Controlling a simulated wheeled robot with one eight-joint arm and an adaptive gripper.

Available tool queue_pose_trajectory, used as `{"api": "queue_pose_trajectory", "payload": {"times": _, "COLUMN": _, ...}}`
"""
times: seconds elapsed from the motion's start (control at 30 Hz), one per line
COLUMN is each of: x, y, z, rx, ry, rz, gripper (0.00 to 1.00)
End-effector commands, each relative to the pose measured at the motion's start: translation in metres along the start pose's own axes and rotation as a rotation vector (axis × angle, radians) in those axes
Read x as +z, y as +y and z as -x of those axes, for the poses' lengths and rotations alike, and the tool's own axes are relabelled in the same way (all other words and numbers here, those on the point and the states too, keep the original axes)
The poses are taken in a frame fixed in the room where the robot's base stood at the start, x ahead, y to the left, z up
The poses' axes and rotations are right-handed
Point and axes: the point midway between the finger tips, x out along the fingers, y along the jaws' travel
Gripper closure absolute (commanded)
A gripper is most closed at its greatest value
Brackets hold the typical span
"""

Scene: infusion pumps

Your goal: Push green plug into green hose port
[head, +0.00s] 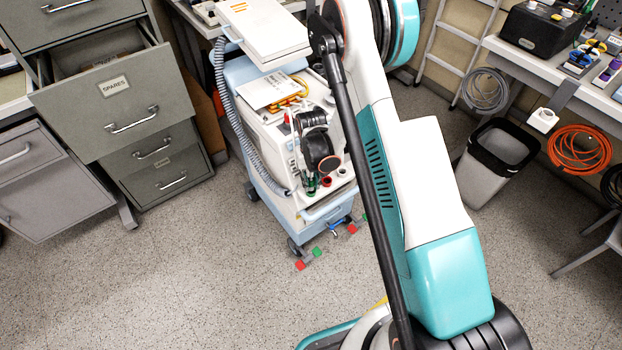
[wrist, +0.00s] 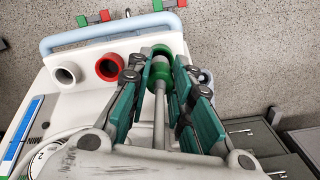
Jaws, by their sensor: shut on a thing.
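My gripper (wrist: 161,75) is shut on the green plug (wrist: 160,88), which has a green collar and a grey stem between the teal fingers. The plug's front points at the green hose port (wrist: 160,50), at the right end of the port row. The fingers hide most of this port, and I cannot tell how far the plug is inside it. In the head view my gripper (head: 310,181) is over the front of the white machine, with green showing at its tips.
A red port (wrist: 110,67) and a white port (wrist: 66,75) lie to the left of the plug. A light-blue handle bar (wrist: 115,32) runs beyond them. The machine stands on a cart (head: 262,152) beside an open grey drawer (head: 110,120). The floor in front is clear.

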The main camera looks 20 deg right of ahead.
Motion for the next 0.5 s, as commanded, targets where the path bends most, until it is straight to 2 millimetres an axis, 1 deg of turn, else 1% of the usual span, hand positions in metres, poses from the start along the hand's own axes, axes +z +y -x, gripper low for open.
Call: {"api": "queue_pose_trajectory", "payload": {"times": 0.5, "x": 0.0, "y": 0.0, "z": -0.012, "rx": 0.0, "ry": 0.0, "rz": 0.0, "gripper": 1.0}}
